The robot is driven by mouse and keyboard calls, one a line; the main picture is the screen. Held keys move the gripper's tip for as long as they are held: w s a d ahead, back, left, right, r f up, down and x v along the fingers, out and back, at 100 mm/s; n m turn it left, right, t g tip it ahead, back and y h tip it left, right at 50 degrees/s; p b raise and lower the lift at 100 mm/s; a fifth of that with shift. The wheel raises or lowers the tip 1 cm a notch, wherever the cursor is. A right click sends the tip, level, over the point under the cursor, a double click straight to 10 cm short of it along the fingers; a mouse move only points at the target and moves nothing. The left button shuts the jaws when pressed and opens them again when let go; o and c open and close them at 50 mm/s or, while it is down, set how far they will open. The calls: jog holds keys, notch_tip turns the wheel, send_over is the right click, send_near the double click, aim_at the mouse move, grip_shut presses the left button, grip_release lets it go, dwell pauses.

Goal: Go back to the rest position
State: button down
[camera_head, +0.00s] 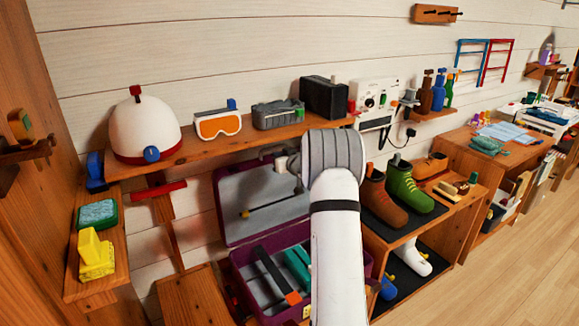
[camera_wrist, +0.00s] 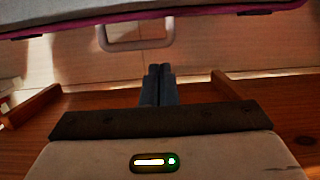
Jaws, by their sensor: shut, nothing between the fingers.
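My gripper (camera_wrist: 159,72) shows in the wrist view with its two dark fingers together and nothing between them. A pale handle (camera_wrist: 136,38) and the pink edge of the suitcase lid (camera_wrist: 215,17) lie beyond and above the fingertips. In the head view my white arm reaches forward over the right part of the open purple suitcase (camera_head: 234,290). Its grey joint hides part of the raised lid (camera_head: 235,195), and the gripper's fingers cannot be made out there.
A wall shelf (camera_head: 225,143) above holds a white helmet (camera_head: 145,125), orange goggles (camera_head: 218,127) and a black box (camera_head: 324,97). A boot rack (camera_head: 455,205) with brown and green boots stands close to the right of my arm. Wooden floor (camera_head: 500,260) is free at the right.

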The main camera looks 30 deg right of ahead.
jog(key=s+a+r+m+g+h, duration=0.1)
jog(key=s+a+r+g+h, duration=0.15)
jog(key=s+a, duration=0.5)
jog(key=s+a+r+m+g+h, duration=0.15)
jog(key=s+a+r, duration=0.25)
jog(key=s, duration=0.7)
jog(key=s+a+f+g+y, duration=0.1)
jog(key=s+a+g, duration=0.2)
jog(key=s, duration=0.7)
jog(key=s+a+f+n+g+y, duration=0.1)
jog(key=s+a+f+g, duration=0.1)
jog(key=s+a, duration=0.6)
jog(key=s+a+f+n+g+y, duration=0.1)
jog(key=s+a+g, duration=0.3)
jog(key=s, duration=0.8)
jog(key=shift+s+a+f+b, duration=0.2)
jog(key=shift+a+f+b, duration=0.3)
jog(key=shift+a, duration=0.35)
